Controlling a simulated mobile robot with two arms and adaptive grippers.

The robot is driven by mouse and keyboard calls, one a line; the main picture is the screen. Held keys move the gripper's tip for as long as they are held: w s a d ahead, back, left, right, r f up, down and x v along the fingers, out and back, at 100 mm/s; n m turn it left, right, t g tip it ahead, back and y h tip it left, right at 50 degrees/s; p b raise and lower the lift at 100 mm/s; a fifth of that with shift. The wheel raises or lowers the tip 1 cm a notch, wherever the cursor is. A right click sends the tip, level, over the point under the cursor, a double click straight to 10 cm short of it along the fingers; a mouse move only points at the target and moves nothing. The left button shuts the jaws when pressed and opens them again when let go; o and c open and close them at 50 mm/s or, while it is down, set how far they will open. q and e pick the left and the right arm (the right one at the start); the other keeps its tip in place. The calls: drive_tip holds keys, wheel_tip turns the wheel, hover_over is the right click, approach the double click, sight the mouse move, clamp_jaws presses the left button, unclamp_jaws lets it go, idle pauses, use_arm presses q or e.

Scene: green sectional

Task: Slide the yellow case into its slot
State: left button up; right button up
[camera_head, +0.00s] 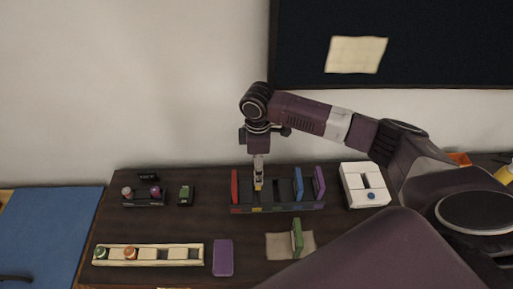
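The dark rack (290,208) stands in the middle of the desk, with a small yellow mark on its front edge. A red case stands upright at its left end (235,186). A blue case (298,184) and a purple case (319,182) stand upright toward its right end. My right gripper (258,184) points straight down over the left part of the rack, above the yellow mark. A small bit of the yellow case (258,188) shows at its fingertips, and the fingers hide the rest. I cannot tell how deep it sits. My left gripper is out of view.
A green case (297,236) stands on a beige mat in front of the rack. A purple box (223,257) and a cream tray (175,254) lie front left. A white block (365,186) stands right of the rack. Small dark holders (144,200) are at back left.

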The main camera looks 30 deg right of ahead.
drive_tip(key=shift+a+f, duration=0.3)
drive_tip(key=shift+f, duration=0.1)
drive_tip(key=shift+r+p, duration=0.15)
drive_tip(key=shift+p, duration=0.55)
drive_tip(key=shift+f+b, duration=1.45)
drive_tip(key=shift+f, duration=1.6)
drive_tip(key=shift+r, duration=0.1)
drive_tip(key=shift+p, duration=0.45)
drive_tip(key=shift+p, duration=0.5)
